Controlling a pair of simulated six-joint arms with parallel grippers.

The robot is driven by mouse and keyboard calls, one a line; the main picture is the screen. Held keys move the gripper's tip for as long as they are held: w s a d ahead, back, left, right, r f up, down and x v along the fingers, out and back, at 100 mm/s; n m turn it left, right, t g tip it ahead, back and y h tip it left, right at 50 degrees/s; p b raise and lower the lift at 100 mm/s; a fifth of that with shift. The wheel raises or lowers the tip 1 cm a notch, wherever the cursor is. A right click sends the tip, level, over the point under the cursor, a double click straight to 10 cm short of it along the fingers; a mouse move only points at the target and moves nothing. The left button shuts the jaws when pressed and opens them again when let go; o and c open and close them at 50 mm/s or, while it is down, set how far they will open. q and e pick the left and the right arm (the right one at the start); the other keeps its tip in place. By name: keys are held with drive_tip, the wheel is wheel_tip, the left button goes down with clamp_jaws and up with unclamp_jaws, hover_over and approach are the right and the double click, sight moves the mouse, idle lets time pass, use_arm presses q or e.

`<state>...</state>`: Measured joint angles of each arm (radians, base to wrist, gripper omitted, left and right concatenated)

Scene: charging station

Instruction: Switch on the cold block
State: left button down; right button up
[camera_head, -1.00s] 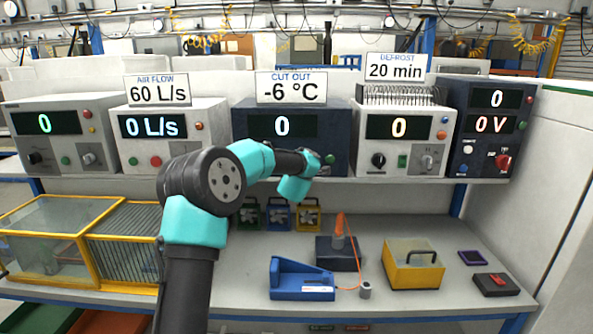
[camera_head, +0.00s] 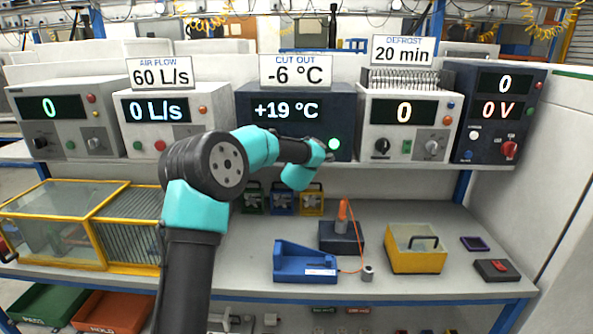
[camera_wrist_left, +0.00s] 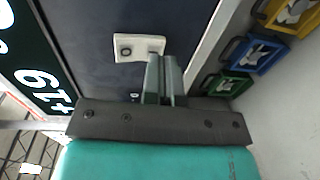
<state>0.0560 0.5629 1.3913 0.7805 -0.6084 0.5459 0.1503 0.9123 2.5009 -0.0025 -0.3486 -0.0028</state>
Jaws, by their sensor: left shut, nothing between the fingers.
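The dark blue unit (camera_head: 345,112) under the "CUT OUT -6 °C" sign (camera_head: 295,70) stands mid-shelf. I take it for the cold block's unit. Its display (camera_head: 285,110) reads +19 °C. My left gripper (camera_head: 327,157) is shut and empty at the unit's lower front, close to this button. In the left wrist view, the shut fingers (camera_wrist_left: 165,60) reach beside a white plate (camera_wrist_left: 139,47) with a small dark switch on the dark panel. I cannot tell whether they touch it. My right gripper is out of view.
Grey units flank the dark one, with a dark unit with a red knob (camera_head: 509,150) at the right. Below on the bench are small fan boxes (camera_head: 282,200), a blue holder (camera_head: 303,264), a dark block (camera_head: 340,240) with an orange-handled probe, and a yellow box (camera_head: 415,258).

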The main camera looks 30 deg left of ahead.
use_arm(q)
drive_tip(key=f+v, duration=0.2)
drive_tip(key=v, duration=1)
drive_tip(key=shift+s+f, duration=0.2)
drive_tip(key=shift+s, duration=0.2)
